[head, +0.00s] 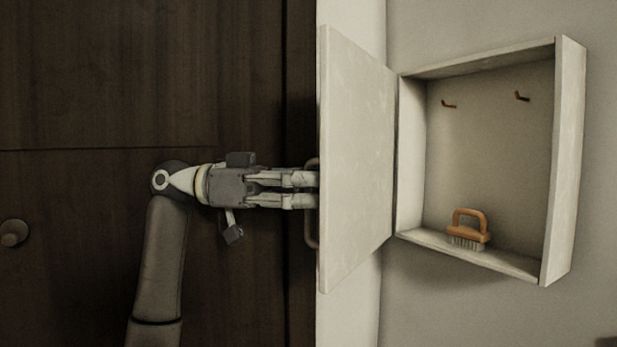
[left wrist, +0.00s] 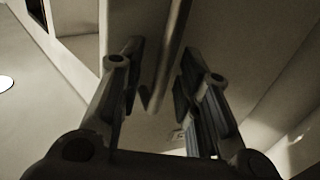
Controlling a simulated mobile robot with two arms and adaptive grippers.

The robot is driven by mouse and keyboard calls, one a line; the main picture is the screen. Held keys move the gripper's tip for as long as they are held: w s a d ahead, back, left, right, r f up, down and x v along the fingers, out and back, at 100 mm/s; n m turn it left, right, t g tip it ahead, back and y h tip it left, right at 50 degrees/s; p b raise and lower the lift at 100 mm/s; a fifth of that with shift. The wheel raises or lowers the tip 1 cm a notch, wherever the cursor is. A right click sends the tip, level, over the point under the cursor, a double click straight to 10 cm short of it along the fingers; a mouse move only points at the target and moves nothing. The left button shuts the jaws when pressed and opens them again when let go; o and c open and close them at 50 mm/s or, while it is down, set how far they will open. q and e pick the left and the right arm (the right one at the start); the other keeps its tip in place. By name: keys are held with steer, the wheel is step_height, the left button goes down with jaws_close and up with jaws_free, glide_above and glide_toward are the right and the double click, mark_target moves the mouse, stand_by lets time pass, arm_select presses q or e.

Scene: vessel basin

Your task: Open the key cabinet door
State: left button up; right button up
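The key cabinet (head: 565,160) hangs on the wall at the right of the head view. Its pale door (head: 355,160) stands wide open, swung out to the left, and the inside shows. My left gripper (head: 311,190) is at the door's outer face, by the curved handle (head: 312,238). In the left wrist view the handle bar (left wrist: 172,55) runs between the two spread fingers of my left gripper (left wrist: 160,68), with gaps visible beside it. The fingertips are partly hidden behind the door edge in the head view. My right gripper is not in view.
Inside the cabinet are two small hooks (head: 522,96) on the back wall and a brush with an orange handle (head: 468,228) on the floor. A dark wooden panel (head: 90,80) with a round knob (head: 14,233) stands behind my left arm.

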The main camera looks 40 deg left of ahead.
arm_select(q)
steer(key=shift+r, duration=5)
steer(key=shift+c, duration=0.4)
